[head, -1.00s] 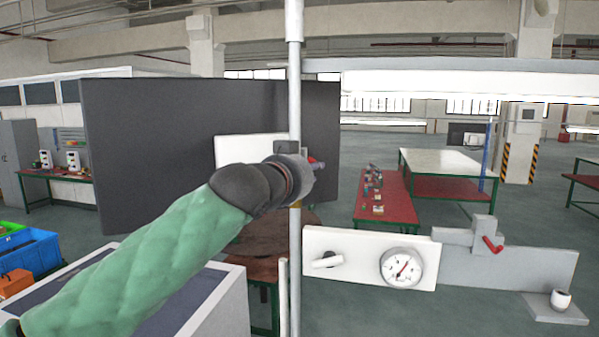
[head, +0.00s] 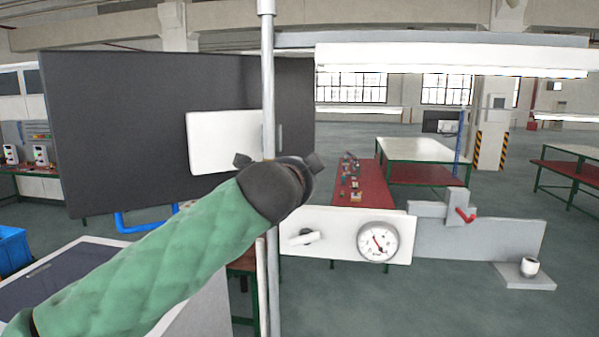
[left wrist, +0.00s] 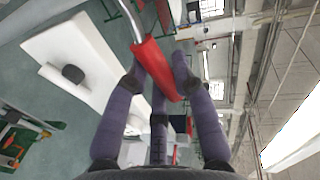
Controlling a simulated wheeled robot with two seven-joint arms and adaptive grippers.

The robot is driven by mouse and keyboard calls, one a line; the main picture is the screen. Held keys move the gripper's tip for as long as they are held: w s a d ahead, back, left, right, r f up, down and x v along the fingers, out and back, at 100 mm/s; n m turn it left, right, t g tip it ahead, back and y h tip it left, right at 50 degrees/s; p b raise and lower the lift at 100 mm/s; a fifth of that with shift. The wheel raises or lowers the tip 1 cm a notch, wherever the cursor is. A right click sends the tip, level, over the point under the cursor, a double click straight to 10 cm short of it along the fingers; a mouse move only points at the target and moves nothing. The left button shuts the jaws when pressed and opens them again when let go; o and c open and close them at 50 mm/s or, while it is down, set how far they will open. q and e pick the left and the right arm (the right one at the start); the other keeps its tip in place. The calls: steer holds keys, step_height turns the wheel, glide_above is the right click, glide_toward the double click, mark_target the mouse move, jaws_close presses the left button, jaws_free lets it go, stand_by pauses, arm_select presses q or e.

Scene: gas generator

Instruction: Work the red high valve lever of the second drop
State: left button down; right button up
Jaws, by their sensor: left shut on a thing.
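In the left wrist view a red lever sleeve (left wrist: 158,70) on a bent metal rod lies between the fingers of my left gripper (left wrist: 163,72), which is shut on it. The lever runs slanted across the fingers. In the head view my left gripper (head: 290,172) is beside the vertical grey pipe (head: 268,90). My dark wrist hides the held lever and most of the fingers there. My right gripper is in neither view.
Farther right, a grey block carries another red lever (head: 466,215). A dark board (head: 110,130) stands behind on the left.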

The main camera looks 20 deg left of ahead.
arm_select(q)
steer(key=shift+f+m, duration=0.7)
steer(key=shift+m, duration=0.1)
steer(key=shift+f+y, duration=0.1)
steer(key=shift+y, duration=0.2)
steer(key=c, duration=1)
jaws_free()
steer(key=shift+w, duration=0.1)
steer(key=v, duration=1.2)
